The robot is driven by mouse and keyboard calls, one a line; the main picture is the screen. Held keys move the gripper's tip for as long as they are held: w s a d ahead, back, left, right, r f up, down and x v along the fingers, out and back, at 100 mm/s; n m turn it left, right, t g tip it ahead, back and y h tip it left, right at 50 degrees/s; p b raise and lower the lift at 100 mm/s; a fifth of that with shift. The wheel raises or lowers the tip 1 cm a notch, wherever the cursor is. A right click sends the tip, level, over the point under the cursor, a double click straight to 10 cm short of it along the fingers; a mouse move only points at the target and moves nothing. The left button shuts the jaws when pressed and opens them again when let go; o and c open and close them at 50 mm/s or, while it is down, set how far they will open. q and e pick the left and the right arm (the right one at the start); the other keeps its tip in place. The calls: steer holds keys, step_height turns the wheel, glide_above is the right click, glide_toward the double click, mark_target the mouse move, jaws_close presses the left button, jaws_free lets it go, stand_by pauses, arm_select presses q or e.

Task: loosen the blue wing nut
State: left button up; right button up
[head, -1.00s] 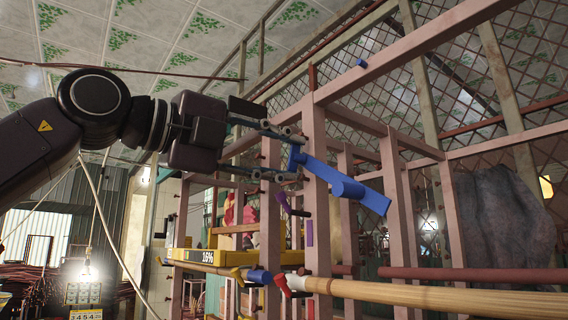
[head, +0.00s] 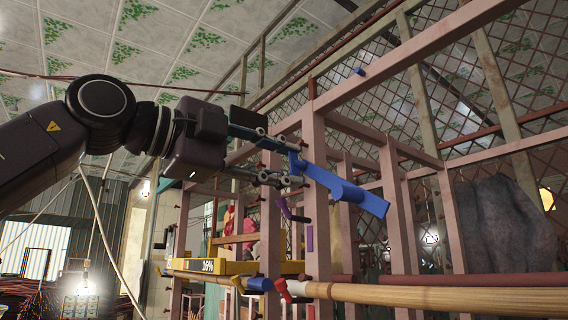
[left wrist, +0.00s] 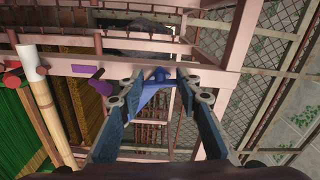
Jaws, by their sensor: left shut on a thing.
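The blue wing nut (head: 345,190) is a long blue piece with a thicker rounded middle, set at a pink wooden post of the frame. In the head view it slopes down to the right, and its upper left end lies between the fingertips of my left gripper (head: 292,160). My left gripper is shut on that end. In the left wrist view the blue wing nut (left wrist: 153,98) shows between the two fingers of the gripper (left wrist: 158,97). Its far side is partly hidden by the post. My right gripper is not in view.
Pink wooden posts (head: 314,215) and beams stand close around the left gripper. Below are a yellow bar marked 16% (head: 232,267), a purple piece (head: 309,238), a red handle (head: 282,290) and a thick pale pole (head: 430,296). Open space lies left of the frame.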

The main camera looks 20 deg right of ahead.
arm_select(q)
steer(key=o, duration=1.2)
steer(key=shift+c, duration=0.2)
steer(key=v, duration=1.2)
steer(key=shift+w, duration=0.1)
